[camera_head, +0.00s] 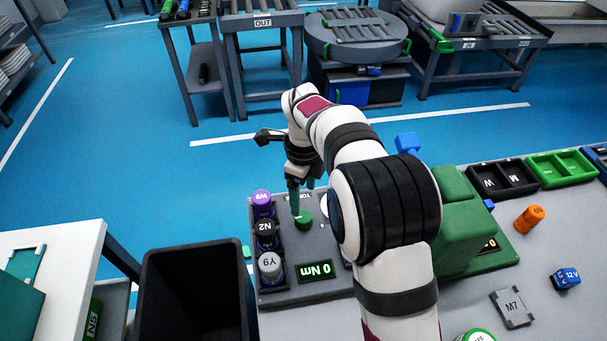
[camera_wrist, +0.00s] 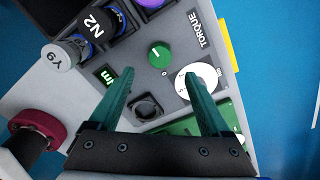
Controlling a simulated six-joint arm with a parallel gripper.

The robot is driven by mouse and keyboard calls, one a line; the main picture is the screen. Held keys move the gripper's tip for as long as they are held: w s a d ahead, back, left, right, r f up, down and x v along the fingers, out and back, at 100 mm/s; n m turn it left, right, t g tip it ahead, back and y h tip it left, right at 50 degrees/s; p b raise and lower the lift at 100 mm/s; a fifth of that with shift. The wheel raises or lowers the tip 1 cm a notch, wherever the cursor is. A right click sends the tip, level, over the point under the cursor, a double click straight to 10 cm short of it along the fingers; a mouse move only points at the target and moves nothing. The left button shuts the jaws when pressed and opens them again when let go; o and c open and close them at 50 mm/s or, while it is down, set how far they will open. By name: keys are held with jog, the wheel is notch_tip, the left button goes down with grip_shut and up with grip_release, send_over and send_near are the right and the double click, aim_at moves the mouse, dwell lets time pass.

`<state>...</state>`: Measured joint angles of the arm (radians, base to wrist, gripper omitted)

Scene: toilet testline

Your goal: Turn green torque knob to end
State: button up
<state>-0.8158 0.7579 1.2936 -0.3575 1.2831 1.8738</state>
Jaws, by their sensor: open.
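The green torque knob (camera_head: 303,218) sits on the grey torque panel (camera_head: 283,297), and it also shows in the wrist view (camera_wrist: 159,55) with a white mark on its top. The label TORQUE stands beside it. A display (camera_head: 314,270) on the panel reads 0 Nm. My gripper (camera_head: 301,188) is open above the panel, with its teal fingers pointing down close to the knob. In the wrist view the two fingertips (camera_wrist: 158,80) are spread apart, and the knob lies just beyond the gap between them. Whether a finger touches the knob cannot be told.
Sockets labelled W9 (camera_head: 262,203), N2 (camera_head: 265,234) and Y9 (camera_head: 270,267) stand left of the knob. A white round dial (camera_wrist: 196,84) is beside the right finger. A green block (camera_head: 455,220) stands right of my arm. A black bin (camera_head: 195,292) is at the left.

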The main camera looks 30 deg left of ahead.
notch_tip(320, 180, up, 8)
jog(key=shift+d, duration=0.1)
dwell(0.4)
jog(key=s+d+r+n+y, duration=0.1)
jog(key=s+d+r+n, duration=0.2)
jog(key=d, duration=0.9)
jog(key=s+d+r+n, duration=0.3)
jog(key=d, duration=0.8)
jog(key=s+d+f+n, duration=0.2)
jog(key=s+d, duration=0.2)
jog(key=s, duration=0.3)
jog(key=s+d+f+n, duration=0.2)
jog(key=s+d+f, duration=0.1)
jog(key=s+d, duration=0.2)
jog(key=s, duration=0.2)
jog(key=shift+s+n+y, duration=0.3)
jog(key=shift+s+y, duration=0.1)
